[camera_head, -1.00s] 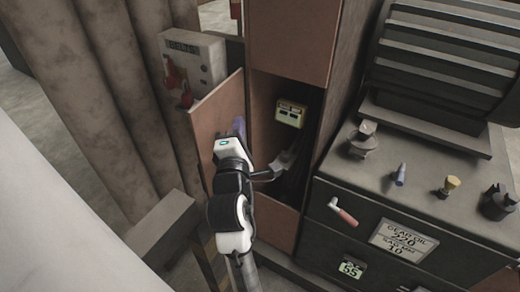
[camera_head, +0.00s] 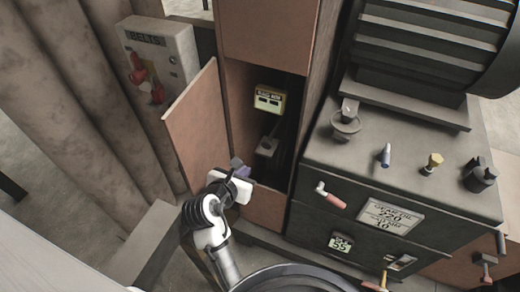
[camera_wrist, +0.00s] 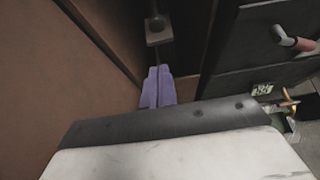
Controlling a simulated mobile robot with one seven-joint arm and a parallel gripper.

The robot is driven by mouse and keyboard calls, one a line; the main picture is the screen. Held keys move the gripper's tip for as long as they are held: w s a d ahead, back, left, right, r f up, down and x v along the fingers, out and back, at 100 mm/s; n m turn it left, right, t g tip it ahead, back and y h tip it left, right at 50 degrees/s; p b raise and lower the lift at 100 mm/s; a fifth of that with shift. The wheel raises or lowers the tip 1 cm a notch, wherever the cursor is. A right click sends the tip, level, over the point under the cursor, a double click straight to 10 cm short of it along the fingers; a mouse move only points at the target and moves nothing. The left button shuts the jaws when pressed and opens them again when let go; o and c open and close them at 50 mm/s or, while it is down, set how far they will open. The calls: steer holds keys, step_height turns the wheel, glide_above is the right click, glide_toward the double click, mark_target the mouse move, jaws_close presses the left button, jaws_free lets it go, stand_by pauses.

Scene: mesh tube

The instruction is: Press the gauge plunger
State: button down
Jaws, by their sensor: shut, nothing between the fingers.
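The gauge plunger is not clearly identifiable. A yellow-topped knob (camera_head: 433,162) stands upright on the dark machine cabinet's top and might be it. A yellow box with small displays (camera_head: 269,99) is inside the open brown locker, with a grey lever-like part (camera_head: 269,144) below it. That part also shows at the top of the wrist view (camera_wrist: 158,28). My gripper (camera_head: 240,167) is low in front of the locker opening, beside its open door, below and apart from the lever-like part. Its purple fingers (camera_wrist: 158,88) are shut and empty.
The open locker door (camera_head: 197,128) stands left of my gripper. The machine cabinet (camera_head: 330,235) at right has a red-handled crank (camera_head: 331,196) on its front. Its top holds a grey cup-like part (camera_head: 346,122), a blue cone (camera_head: 385,155) and a dark clamp (camera_head: 479,176).

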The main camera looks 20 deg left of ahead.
steer(key=shift+w, duration=0.1)
steer(key=p, duration=0.2)
glide_toward(265, 145)
step_height(265, 145, down, 4)
steer(key=w, duration=0.2)
steer(key=shift+w+d+f+p, duration=0.15)
steer(key=shift+w+p, duration=0.3)
steer(key=shift+w, duration=0.8)
steer(key=shift+w+f, duration=0.1)
steer(key=shift+w, duration=0.45)
steer(key=shift+w, duration=0.95)
